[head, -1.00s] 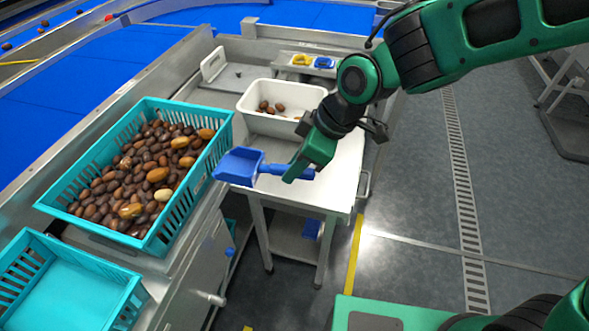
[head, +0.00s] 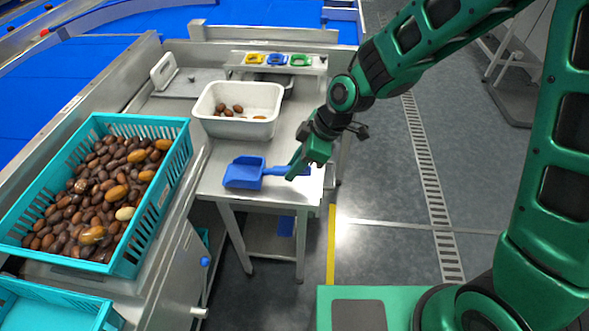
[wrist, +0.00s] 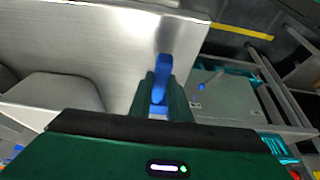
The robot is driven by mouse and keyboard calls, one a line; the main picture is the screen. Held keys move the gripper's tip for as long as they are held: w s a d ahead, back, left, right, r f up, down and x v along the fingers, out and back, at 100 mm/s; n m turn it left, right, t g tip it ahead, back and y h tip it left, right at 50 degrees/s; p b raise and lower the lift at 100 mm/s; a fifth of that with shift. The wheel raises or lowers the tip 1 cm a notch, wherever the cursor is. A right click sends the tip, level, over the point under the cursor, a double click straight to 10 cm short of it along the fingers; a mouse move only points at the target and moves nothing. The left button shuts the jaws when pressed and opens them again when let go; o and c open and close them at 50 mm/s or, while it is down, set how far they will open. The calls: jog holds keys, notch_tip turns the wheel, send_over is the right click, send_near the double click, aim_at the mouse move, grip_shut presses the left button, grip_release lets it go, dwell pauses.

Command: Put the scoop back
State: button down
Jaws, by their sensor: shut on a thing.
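A blue scoop (head: 245,173) is in my gripper (head: 298,170), over the near end of a small steel table (head: 222,188) in the head view. Its pan points left and its handle runs right into the jaws. My gripper is shut on the handle. In the wrist view the blue handle (wrist: 163,68) stands between the two green fingers (wrist: 162,92), with steel tabletop beyond. The pan is hidden there. I cannot tell whether the scoop touches the table.
A white tub (head: 205,122) with a few dates stands behind the scoop. A teal crate (head: 172,185) full of dates is at left, with another teal crate (head: 60,300) below it. Yellow, blue and green pieces (head: 277,60) sit in a rack at the back.

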jog(key=shift+f, duration=0.8)
jog(key=c, duration=1.7)
grip_release()
jog(key=shift+o, duration=0.2)
jog(key=v, duration=1.2)
